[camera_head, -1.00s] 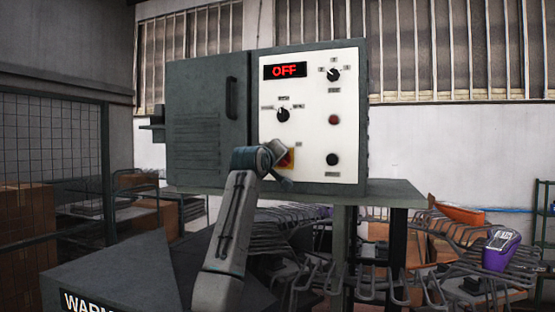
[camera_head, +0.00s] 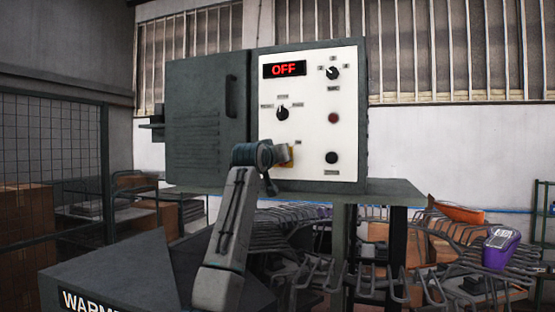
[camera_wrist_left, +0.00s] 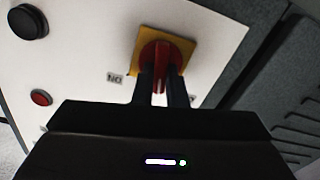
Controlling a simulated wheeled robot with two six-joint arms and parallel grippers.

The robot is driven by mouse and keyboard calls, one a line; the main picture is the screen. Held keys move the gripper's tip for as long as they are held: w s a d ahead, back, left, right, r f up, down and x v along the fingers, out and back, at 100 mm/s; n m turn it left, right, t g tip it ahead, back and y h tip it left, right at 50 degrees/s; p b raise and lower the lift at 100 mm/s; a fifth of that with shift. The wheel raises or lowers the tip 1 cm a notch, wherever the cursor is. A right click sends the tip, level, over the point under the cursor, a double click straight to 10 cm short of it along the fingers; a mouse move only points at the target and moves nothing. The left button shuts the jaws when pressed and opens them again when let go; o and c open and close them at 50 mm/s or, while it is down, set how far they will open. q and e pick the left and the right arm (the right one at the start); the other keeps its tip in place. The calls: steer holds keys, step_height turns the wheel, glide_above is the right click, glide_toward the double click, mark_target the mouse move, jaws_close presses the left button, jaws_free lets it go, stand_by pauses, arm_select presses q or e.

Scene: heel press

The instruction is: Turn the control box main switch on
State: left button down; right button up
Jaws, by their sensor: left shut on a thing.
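The control box (camera_head: 208,125) stands on a grey shelf, with a white panel (camera_head: 310,165) on its right part. Its display (camera_head: 285,69) reads OFF in red. The main switch is a red rotary handle (camera_wrist_left: 168,52) on a yellow plate (camera_wrist_left: 196,54), low on the panel. In the head view my left gripper (camera_head: 274,158) covers most of it, and only a bit of yellow plate (camera_head: 296,158) shows. In the left wrist view the fingers of my left gripper (camera_wrist_left: 160,90) are shut on the red handle, one on each side. My right gripper is not in view.
Two selector knobs (camera_head: 282,113) (camera_head: 332,73), a red button (camera_head: 333,118) and a black button (camera_head: 332,158) are on the panel. The shelf edge (camera_head: 390,190) runs below the box. Metal racks (camera_head: 440,275) and a purple device (camera_head: 501,248) are at lower right.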

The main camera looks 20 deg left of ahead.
arm_select(q)
steer(key=shift+d+f+m+b, duration=0.15)
steer(key=shift+m+b, duration=0.2)
steer(key=shift+m, duration=2.5)
steer(key=shift+d+r+m+b, duration=0.1)
steer(key=shift+m+b, duration=0.25)
steer(key=shift+m, duration=2.5)
steer(key=c, duration=1.5)
jaws_free()
steer(key=shift+o, duration=0.2)
